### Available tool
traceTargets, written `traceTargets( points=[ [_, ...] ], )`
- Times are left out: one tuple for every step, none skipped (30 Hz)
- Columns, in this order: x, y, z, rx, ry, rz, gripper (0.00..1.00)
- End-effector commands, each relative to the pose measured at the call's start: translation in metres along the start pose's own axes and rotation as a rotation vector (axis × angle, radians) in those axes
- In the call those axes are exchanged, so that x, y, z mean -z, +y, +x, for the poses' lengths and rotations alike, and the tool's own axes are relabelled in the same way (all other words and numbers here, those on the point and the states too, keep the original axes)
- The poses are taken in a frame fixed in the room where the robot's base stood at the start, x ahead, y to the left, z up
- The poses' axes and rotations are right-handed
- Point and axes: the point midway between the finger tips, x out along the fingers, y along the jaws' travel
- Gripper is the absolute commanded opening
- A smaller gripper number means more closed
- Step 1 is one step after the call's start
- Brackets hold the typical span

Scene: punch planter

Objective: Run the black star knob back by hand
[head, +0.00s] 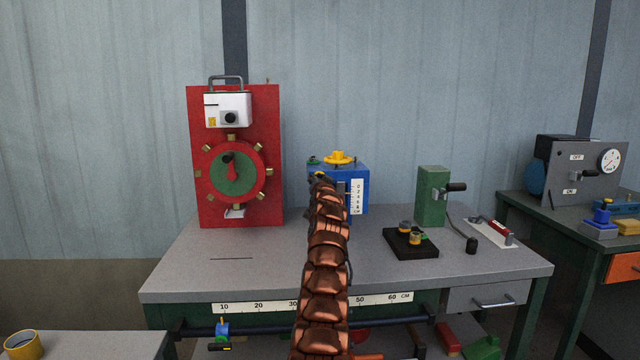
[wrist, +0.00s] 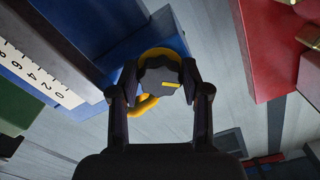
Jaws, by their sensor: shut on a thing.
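The black star knob (wrist: 158,72) shows in the wrist view between the two fingers of my gripper (wrist: 160,80). It has a short yellow mark on its face. My gripper is shut on it, with one finger on each side. A yellow ring-like part shows behind and below the knob. The knob sits by the blue box (wrist: 150,38). In the head view my arm reaches up to the front of the blue box (head: 352,176) and hides the knob. A yellow handwheel (head: 338,157) is on top of that box.
A red panel (head: 263,180) with a round dial stands left of the blue box. A white scale (head: 357,196) is on the box's right front. A black tray (head: 411,247) and a green block (head: 432,197) stand to the right. The bench's front left is clear.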

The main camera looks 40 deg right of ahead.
Motion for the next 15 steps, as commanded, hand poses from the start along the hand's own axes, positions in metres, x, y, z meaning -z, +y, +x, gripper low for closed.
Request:
traceTargets(
  points=[
    [-0.002, 0.0037, 0.0005, -0.005, -0.004, -0.004, 0.12],
    [-0.0019, 0.0037, 0.0005, -0.005, -0.004, -0.005, 0.12],
    [-0.002, 0.0036, 0.0005, -0.005, -0.004, -0.005, 0.12],
    [-0.0021, 0.0037, 0.0005, -0.005, -0.004, -0.006, 0.12],
    [-0.0021, 0.0037, 0.0005, -0.005, -0.004, -0.006, 0.12],
    [-0.002, 0.0036, 0.0005, -0.005, -0.004, -0.005, 0.12],
    [-0.002, 0.0037, 0.0005, -0.005, -0.004, -0.005, 0.12],
    [-0.002, 0.0037, 0.0005, -0.005, -0.004, -0.005, 0.12],
    [-0.0021, 0.0037, 0.0005, -0.005, -0.004, -0.005, 0.12],
    [-0.0021, 0.0037, 0.0005, -0.005, -0.004, -0.005, 0.12],
    [-0.0021, 0.0037, 0.0005, -0.005, -0.004, -0.005, 0.12],
    [-0.0021, 0.0037, 0.0005, -0.005, -0.004, -0.005, 0.49],
    [-0.0021, 0.0036, 0.0005, -0.005, -0.004, -0.005, 0.52],
    [-0.002, 0.0035, 0.0005, -0.005, -0.003, -0.005, 0.55],
    [-0.0019, 0.0032, 0.0005, -0.004, -0.003, -0.005, 0.59]
  ],
)
